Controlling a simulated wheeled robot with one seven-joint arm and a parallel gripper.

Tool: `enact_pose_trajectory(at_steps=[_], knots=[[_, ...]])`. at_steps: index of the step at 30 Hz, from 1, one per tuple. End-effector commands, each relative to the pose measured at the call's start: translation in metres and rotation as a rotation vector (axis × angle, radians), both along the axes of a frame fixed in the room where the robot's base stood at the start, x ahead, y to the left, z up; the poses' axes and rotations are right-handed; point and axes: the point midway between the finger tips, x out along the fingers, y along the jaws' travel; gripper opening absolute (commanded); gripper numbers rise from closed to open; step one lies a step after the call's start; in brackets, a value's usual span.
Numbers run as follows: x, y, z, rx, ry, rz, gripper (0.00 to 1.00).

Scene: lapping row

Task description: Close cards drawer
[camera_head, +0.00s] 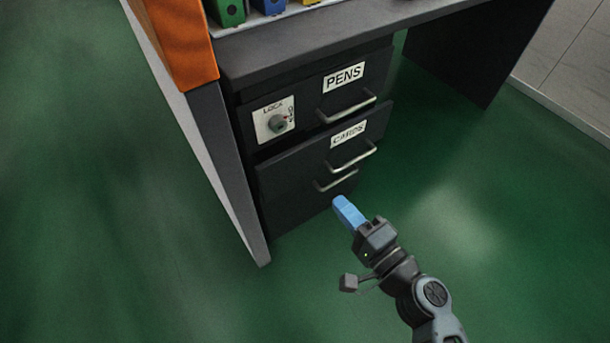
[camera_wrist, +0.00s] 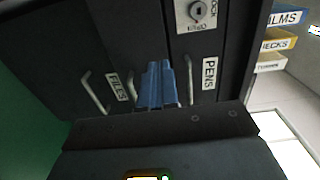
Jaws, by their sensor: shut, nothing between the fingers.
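The cards drawer (camera_head: 292,172) is the dark drawer labelled CARDS below the pens drawer. Its front appears to stand out a little from the cabinet, and its metal handle (camera_head: 353,158) runs along it. My gripper (camera_head: 336,200) has blue fingers, shut and empty. In the head view it is in front of the cabinet, below and right of the cards handle, apart from it. In the wrist view the shut fingers (camera_wrist: 160,85) point at the drawer fronts and cover the middle, where the CARDS label cannot be seen.
The pens drawer (camera_head: 372,75) is above, with a lock dial (camera_head: 277,124) beside it. A bottom drawer's handle (camera_head: 337,180) is below; the wrist view shows a FILES label (camera_wrist: 118,87). An orange panel (camera_head: 180,40) stands left. Green floor (camera_head: 480,220) is clear at right.

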Motion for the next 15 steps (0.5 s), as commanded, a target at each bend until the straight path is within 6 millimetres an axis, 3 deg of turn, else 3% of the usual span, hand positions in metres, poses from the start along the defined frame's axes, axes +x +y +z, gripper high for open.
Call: enact_pose_trajectory(at_steps=[5, 15], knots=[[0.002, 0.006, -0.001, 0.008, -0.003, -0.004, 0.0], [0.051, 0.041, 0.0, 0.01, -0.003, -0.003, 0.0]])
